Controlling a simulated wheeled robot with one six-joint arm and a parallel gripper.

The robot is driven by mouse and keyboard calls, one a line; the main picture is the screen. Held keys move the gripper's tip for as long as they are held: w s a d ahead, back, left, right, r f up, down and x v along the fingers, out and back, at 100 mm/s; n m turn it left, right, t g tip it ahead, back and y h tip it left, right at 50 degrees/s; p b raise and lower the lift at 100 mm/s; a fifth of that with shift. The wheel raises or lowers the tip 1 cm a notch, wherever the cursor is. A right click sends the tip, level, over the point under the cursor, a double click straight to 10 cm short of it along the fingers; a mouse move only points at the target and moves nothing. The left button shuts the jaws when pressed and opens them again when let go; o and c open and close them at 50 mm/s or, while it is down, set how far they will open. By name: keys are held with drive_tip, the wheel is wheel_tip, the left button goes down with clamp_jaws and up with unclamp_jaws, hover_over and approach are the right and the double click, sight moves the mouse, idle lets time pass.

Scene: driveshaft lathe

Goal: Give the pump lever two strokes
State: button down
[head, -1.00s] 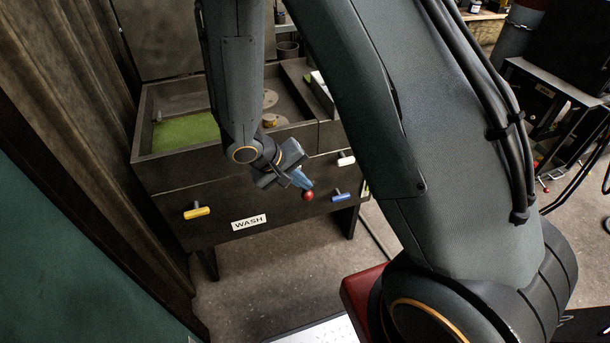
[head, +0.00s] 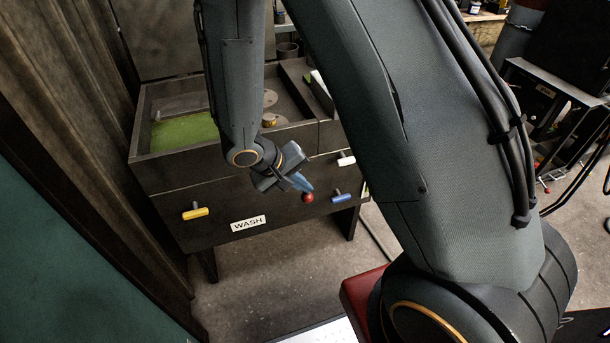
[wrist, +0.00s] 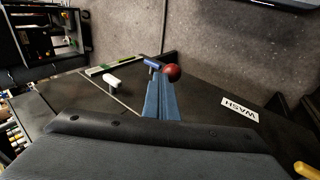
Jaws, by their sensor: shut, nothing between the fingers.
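The red ball knob (head: 307,197), seemingly the end of the pump lever, shows at the front of the dark wash cabinet (head: 180,178). My gripper (head: 303,184) is shut and empty, its blue fingers just above the knob in the head view. In the wrist view the red knob (wrist: 172,72) sits at the tips of my closed fingers (wrist: 160,98), slightly to their right. I cannot tell whether they touch. The lever's shaft is hidden behind my gripper.
The cabinet front also bears a yellow handle (head: 195,213), a WASH label (head: 248,223), a blue handle (head: 341,198) and a white handle (head: 346,160). A green-floored tray (head: 186,132) is open on top.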

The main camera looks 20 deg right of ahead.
drive_tip(key=shift+s+f+b, duration=0.25)
drive_tip(key=shift+f+b, duration=0.2)
drive_tip(key=shift+b, duration=0.05)
idle(0.6)
idle(0.5)
drive_tip(key=w+r+p, duration=0.3)
drive_tip(key=r+p, duration=0.2)
drive_tip(key=r, duration=0.2)
drive_tip(key=shift+w+r, duration=0.15)
drive_tip(key=shift+w, duration=0.1)
idle(0.7)
drive_tip(key=shift+w+r+p, duration=0.35)
drive_tip(key=shift+r+p, duration=0.1)
drive_tip(key=shift+r, duration=0.3)
drive_tip(key=shift+w+r+p, duration=0.35)
drive_tip(key=shift+r+p, duration=0.15)
drive_tip(key=shift+r, duration=0.25)
drive_tip(key=shift+w+r+p, duration=0.35)
drive_tip(key=shift+r+p, duration=0.1)
drive_tip(key=shift+r, duration=0.3)
idle(1.2)
